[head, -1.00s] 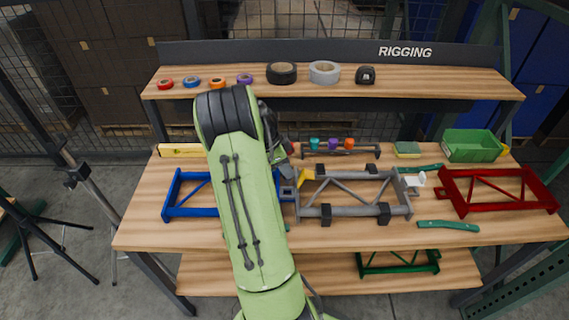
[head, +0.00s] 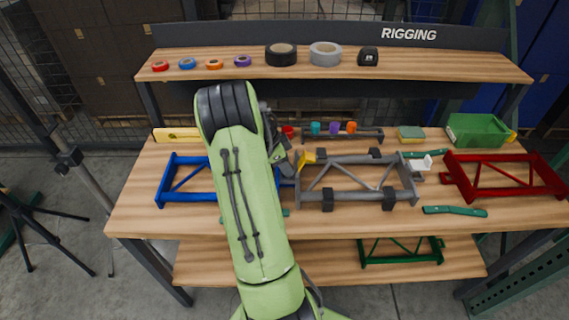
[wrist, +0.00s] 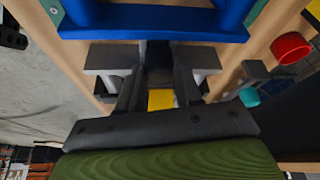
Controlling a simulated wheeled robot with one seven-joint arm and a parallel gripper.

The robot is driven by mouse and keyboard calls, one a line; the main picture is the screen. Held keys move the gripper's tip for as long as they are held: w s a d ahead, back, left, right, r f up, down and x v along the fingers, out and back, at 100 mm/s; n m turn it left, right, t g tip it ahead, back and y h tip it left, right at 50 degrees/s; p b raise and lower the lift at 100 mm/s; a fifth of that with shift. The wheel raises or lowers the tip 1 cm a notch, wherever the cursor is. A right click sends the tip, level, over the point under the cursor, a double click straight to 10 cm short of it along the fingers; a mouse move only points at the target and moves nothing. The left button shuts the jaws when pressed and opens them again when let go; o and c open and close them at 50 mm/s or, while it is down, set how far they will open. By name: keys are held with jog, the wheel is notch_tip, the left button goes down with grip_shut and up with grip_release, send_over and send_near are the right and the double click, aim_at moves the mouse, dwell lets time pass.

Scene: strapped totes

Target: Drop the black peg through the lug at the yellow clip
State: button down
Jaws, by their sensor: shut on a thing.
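The yellow clip (head: 308,157) sits at the left end of the grey frame (head: 345,192) on the bench, with the blue frame (head: 190,197) to its left. My gripper (head: 284,163) is beside the clip, largely hidden by my green arm in the head view. In the wrist view, my gripper (wrist: 158,78) is shut on a black thing, apparently the black peg (wrist: 158,57), between its fingers. A yellow patch, likely the clip, shows between the fingers (wrist: 160,98). The lug and the peg's lower end cannot be made out.
The white clip (head: 418,163) is at the grey frame's right end, and the red frame (head: 505,173) stands further right. A rack of coloured cups (head: 340,134) is behind. A green bin (head: 478,130) stands back right; green strips lie near the front.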

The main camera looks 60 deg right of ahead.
jog(key=c, duration=0.7)
grip_release()
jog(key=shift+f, duration=0.1)
jog(key=p+v, duration=0.3)
jog(key=v, duration=1.2)
jog(key=shift+w+a+r+p, duration=0.1)
jog(key=shift+r+p, duration=0.2)
jog(key=shift+r, duration=0.1)
